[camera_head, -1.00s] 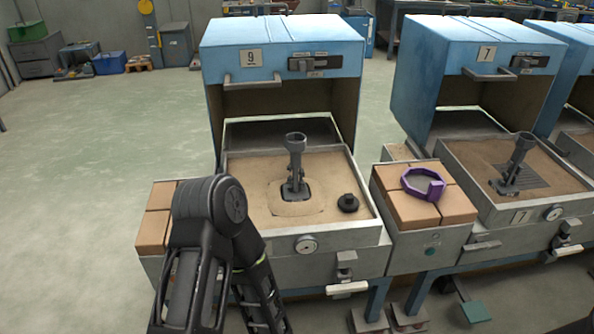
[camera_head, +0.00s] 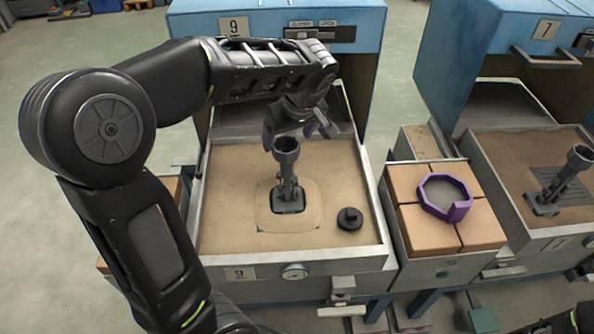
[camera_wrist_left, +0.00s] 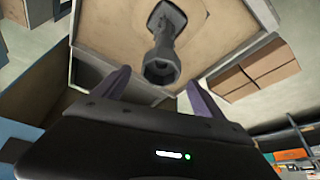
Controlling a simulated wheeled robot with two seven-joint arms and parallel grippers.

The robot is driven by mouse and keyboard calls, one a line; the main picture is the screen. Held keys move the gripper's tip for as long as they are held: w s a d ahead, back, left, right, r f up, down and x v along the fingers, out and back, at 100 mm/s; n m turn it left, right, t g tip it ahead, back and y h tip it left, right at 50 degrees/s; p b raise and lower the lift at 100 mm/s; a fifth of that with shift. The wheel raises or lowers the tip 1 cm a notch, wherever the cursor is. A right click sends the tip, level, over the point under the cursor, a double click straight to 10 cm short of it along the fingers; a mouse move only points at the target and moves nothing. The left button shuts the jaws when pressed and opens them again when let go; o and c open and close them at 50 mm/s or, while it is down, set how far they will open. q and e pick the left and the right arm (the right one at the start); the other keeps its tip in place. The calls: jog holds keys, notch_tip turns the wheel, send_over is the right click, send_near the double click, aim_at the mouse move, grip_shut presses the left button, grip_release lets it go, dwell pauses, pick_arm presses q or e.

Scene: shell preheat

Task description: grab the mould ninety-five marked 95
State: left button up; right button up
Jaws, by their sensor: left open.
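No mark 95 can be read in either view, so I cannot tell which thing is the mould. A dark grey piece with a cup-shaped top (camera_head: 287,165) stands upright in the sand bed of station 9. A small black knobbed disc (camera_head: 349,219) lies on the sand to its right. My left gripper (camera_head: 298,130) is above and just behind the cup top, open and empty. In the left wrist view its purple-grey fingers (camera_wrist_left: 160,92) are spread, with the cup-topped piece (camera_wrist_left: 163,45) beyond them, apart from both.
A purple octagonal ring (camera_head: 432,208) sits on tan blocks (camera_head: 472,235) to the right. Station 7 holds a similar cup-topped piece (camera_head: 560,180). The raised blue hood (camera_head: 350,40) of station 9 stands behind my left arm. The metal rim (camera_head: 215,262) surrounds the sand.

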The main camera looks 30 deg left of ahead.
aim_at(284, 150)
pick_arm(q)
jog(key=shift+s, duration=0.15)
jog(key=shift+x, duration=1.3)
jog(key=shift+p+x, duration=0.9)
jog(key=shift+x, duration=1.75)
jog(key=shift+d, duration=0.15)
grip_shut()
